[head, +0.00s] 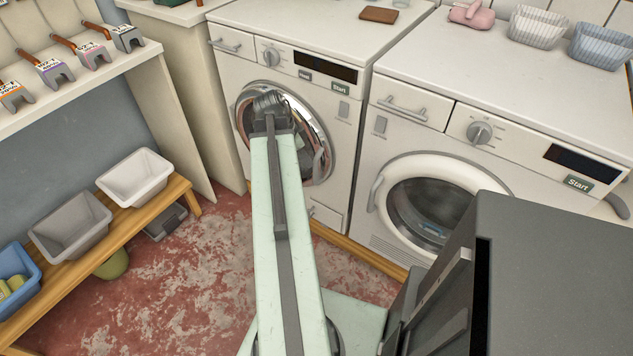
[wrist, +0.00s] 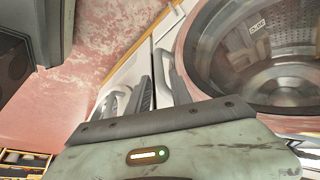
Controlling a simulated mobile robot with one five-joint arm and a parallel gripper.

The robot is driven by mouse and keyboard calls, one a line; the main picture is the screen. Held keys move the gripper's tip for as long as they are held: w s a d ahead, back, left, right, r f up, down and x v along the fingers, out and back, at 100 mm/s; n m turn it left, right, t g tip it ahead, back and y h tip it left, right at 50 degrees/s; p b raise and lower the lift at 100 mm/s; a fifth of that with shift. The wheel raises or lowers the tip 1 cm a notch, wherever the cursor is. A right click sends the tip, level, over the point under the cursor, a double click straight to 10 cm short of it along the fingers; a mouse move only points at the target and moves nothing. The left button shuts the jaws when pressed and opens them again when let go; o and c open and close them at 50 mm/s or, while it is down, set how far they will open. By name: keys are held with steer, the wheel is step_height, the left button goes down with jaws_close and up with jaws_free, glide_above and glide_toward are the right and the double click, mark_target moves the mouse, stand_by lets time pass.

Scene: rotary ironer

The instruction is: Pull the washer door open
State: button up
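The left front-loading machine (head: 345,108) has a round chrome-rimmed door (head: 322,135) that looks closed. A curved grey handle (head: 318,166) stands at the door's right side. My arm reaches over the door and covers its middle, so my gripper is hidden in the head view. In the wrist view the door's round glass (wrist: 275,50) fills the upper right. My gripper (wrist: 160,90) shows two dark fingers, standing apart, left of the glass. A grey curved part, perhaps the handle, is close to the fingers; I cannot tell whether they touch it.
A second machine (head: 400,138) with a white-ringed door (head: 463,166) and its own handle (head: 375,194) stands to the right. A wooden bench (head: 182,192) with plastic tubs is at the left. Red worn floor (head: 190,275) is clear between bench and machines.

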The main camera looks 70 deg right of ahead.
mark_target(316, 180)
steer(key=b+x, duration=0.7)
steer(key=x, duration=0.1)
steer(key=shift+s+d, duration=0.15)
steer(key=shift+s, duration=0.2)
steer(key=shift+r, duration=0.1)
jaws_close()
stand_by(1.0)
